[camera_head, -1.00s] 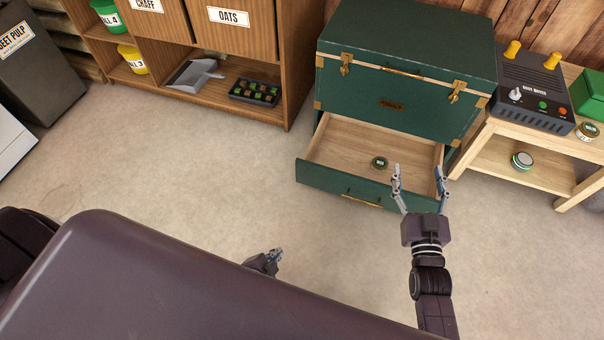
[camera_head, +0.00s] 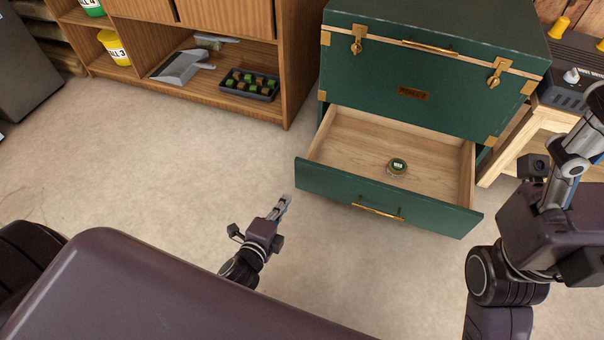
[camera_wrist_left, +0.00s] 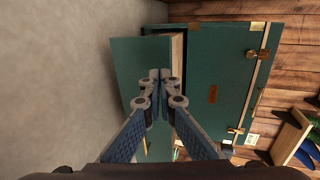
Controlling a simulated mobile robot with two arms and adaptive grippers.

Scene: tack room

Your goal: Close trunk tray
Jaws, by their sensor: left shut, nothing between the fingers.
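The green trunk (camera_head: 420,65) with brass fittings stands at the upper right of the head view, its lid down. Its tray (camera_head: 340,135), a wooden drawer with a green front (camera_head: 375,200) and brass handle (camera_head: 378,212), is pulled out. A small round tin (camera_head: 397,167) lies inside. My left gripper (camera_head: 285,200) is shut and empty, left of and apart from the tray front. In the left wrist view, its fingers (camera_wrist_left: 160,76) overlap the tray front (camera_wrist_left: 137,65) in the picture. My right gripper (camera_head: 583,130) is at the right edge, partly cut off; its jaw opening is unclear.
A wooden cabinet (camera_head: 290,60) stands left of the trunk, with a dustpan (camera_head: 180,66) and a black tray of small blocks (camera_head: 250,84) on its low shelf. A light wooden bench (camera_head: 520,150) stands to the right. The floor before the trunk is clear.

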